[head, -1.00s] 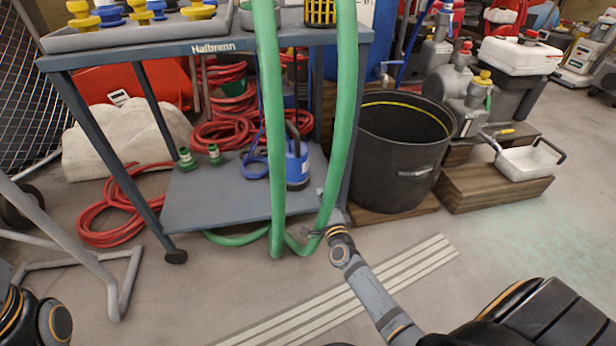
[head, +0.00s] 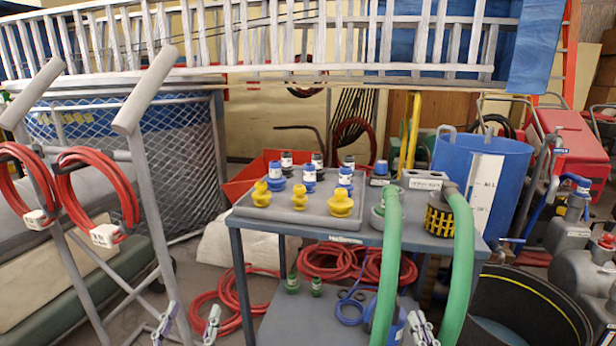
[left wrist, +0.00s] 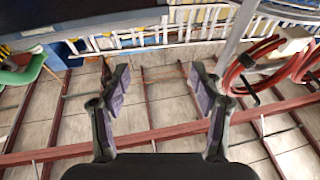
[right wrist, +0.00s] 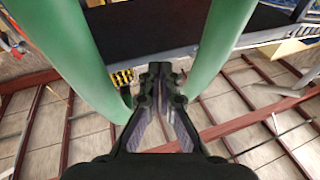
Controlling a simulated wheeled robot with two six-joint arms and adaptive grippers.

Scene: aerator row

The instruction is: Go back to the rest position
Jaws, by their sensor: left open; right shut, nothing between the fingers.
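My left gripper (head: 188,324) shows at the bottom edge of the head view, left of the grey trolley. Its fingers stand apart, and in the left wrist view (left wrist: 161,85) nothing is between them. My right gripper (head: 424,328) is at the bottom edge, in front of the trolley and between the two runs of green hose (head: 386,260). In the right wrist view (right wrist: 160,75) its fingertips meet with nothing between them, and the hose runs past on both sides. I cannot tell whether it touches the hose. Most of both arms is out of view.
The trolley (head: 375,238) carries a tray (head: 330,222) of yellow and blue fittings. A tubular frame with red hose coils (head: 92,195) stands at left. A black tub (head: 530,305) and a blue barrel (head: 485,180) are at right. A ladder (head: 300,45) spans the back.

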